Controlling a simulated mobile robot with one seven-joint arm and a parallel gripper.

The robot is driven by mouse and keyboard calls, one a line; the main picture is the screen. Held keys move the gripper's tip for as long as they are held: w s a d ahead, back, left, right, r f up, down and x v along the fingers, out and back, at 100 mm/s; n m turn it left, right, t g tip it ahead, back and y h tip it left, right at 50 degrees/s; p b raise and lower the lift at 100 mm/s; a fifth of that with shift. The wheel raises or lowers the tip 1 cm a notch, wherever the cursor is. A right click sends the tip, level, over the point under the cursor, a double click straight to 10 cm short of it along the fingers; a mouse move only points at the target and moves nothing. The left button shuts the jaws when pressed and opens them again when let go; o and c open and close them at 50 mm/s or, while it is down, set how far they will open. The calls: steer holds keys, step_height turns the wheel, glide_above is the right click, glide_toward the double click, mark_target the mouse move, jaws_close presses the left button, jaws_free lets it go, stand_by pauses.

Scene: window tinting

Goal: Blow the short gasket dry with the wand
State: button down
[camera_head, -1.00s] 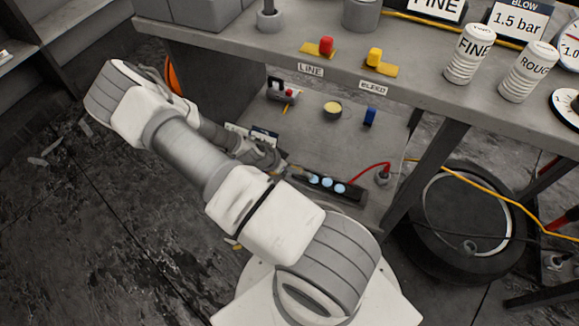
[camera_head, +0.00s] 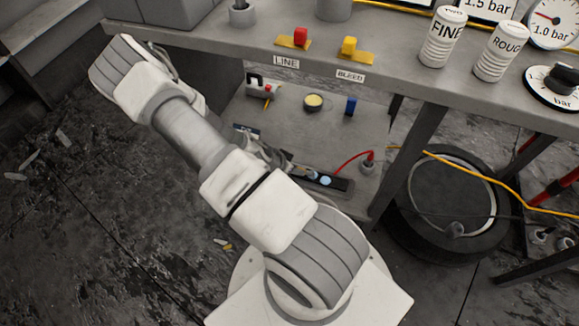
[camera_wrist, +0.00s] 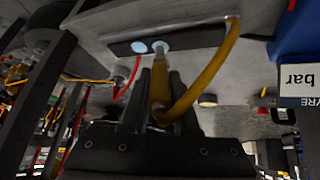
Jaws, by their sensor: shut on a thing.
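My gripper (camera_wrist: 158,95) is shut on a yellow wand-like piece (camera_wrist: 159,84) in the wrist view. A yellow hose (camera_wrist: 208,75) loops up beside it. The tip of the held piece points at a dark strip (camera_wrist: 195,39) with pale blue discs and is close to one disc (camera_wrist: 161,45). I cannot tell whether they touch. In the head view the strip (camera_head: 341,184) lies on the lower shelf, and the gripper end covers its left part. One blue disc (camera_head: 325,181) shows clearly there. I cannot pick out the short gasket in either view.
A red cable (camera_head: 350,160) runs from the strip to a small post (camera_head: 368,163). A round yellow-topped pot (camera_head: 313,102) and a blue block (camera_head: 351,106) stand farther back on the shelf. The bench top (camera_head: 390,85) overhangs it. A tyre (camera_head: 450,205) lies to the right.

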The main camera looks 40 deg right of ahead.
steer(key=s+d+b, duration=0.1)
steer(key=s+d, duration=0.2)
steer(key=s, duration=0.3)
steer(key=shift+s+d+f+b, duration=0.15)
steer(key=shift+b, duration=0.15)
stand_by(0.3)
steer(key=w+a, duration=0.6)
steer(key=w, duration=0.6)
steer(key=shift+w+a+p, duration=0.25)
steer(key=shift+p, duration=0.2)
stand_by(0.8)
step_height(320, 180, up, 6)
steer(key=p, duration=0.4)
stand_by(0.3)
